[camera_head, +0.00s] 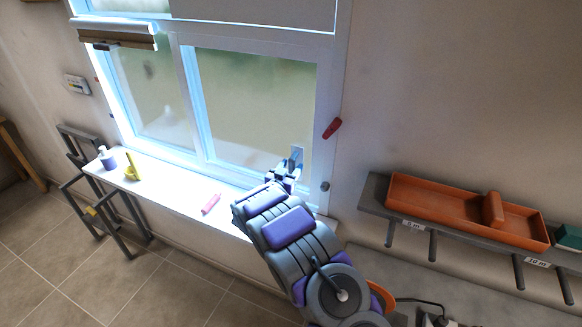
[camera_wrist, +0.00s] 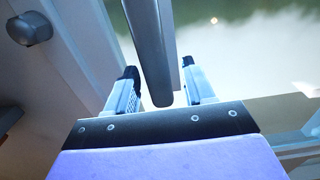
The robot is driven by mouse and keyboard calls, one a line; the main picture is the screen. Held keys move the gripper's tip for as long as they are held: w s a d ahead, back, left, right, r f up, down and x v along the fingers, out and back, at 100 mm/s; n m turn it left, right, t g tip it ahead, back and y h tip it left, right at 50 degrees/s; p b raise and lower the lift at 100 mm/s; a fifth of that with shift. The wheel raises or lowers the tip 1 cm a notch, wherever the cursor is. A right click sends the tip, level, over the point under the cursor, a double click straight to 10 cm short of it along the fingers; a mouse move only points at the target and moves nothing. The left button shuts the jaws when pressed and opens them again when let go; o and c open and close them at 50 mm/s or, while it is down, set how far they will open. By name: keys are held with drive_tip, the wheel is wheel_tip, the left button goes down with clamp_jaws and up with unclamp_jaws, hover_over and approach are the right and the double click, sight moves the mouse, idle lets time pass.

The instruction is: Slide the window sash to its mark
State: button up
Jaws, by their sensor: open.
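The window sash (camera_head: 190,85) is a pale-framed sliding pane in the white window. A grey upright bar handle (camera_wrist: 150,45) shows in the wrist view against the glass. My gripper (camera_head: 284,174) is at the lower right of the window, and it also shows in the wrist view (camera_wrist: 159,72). Its fingers are open, one on each side of the bar's lower end, with gaps visible. The bar's far end is out of the wrist view. A pale plate (camera_head: 296,153) shows just above my gripper in the head view. I cannot make out the mark for certain.
A red piece (camera_head: 332,128) is on the wall or frame right of the window. A grey knob (camera_wrist: 30,28) is on the frame. The sill (camera_head: 170,185) holds a pink block (camera_head: 211,203), a yellow item (camera_head: 131,168) and a bottle (camera_head: 107,159). A shelf with an orange tray (camera_head: 440,207) is at right.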

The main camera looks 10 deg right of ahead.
drive_tip(key=shift+w+d, duration=0.2)
drive_tip(key=shift+w, duration=0.05)
drive_tip(key=shift+c, duration=0.2)
clamp_jaws()
idle(0.4)
